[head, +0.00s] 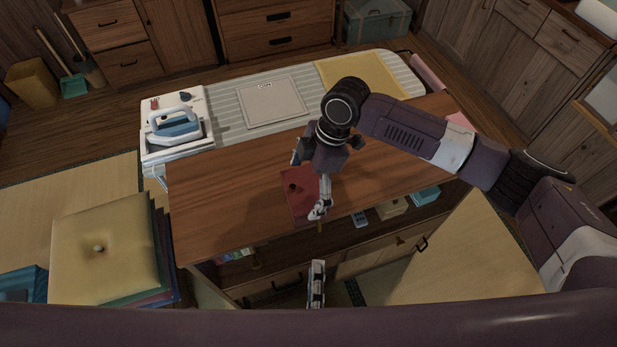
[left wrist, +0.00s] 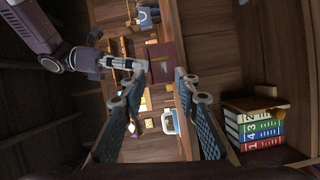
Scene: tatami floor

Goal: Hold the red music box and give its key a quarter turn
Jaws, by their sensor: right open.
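The red music box (head: 301,203) lies on the wooden table near its front edge, partly covered by my right gripper. A small dark round spot shows on its top; I cannot tell whether it is the key. In the left wrist view the red box (left wrist: 163,58) shows beyond my fingers. My right gripper (head: 309,182) is open over the box, one finger along its right side; contact is unclear. My left gripper (head: 317,284) is lower, in front of the table edge. In the left wrist view its fingers (left wrist: 161,80) are spread wide with nothing between them.
A white iron on its stand (head: 174,128) is at the table's left end. A striped board with a pale sheet (head: 271,102) lies behind the table. Cushions (head: 103,250) are stacked at left. Below the tabletop is a shelf with small items.

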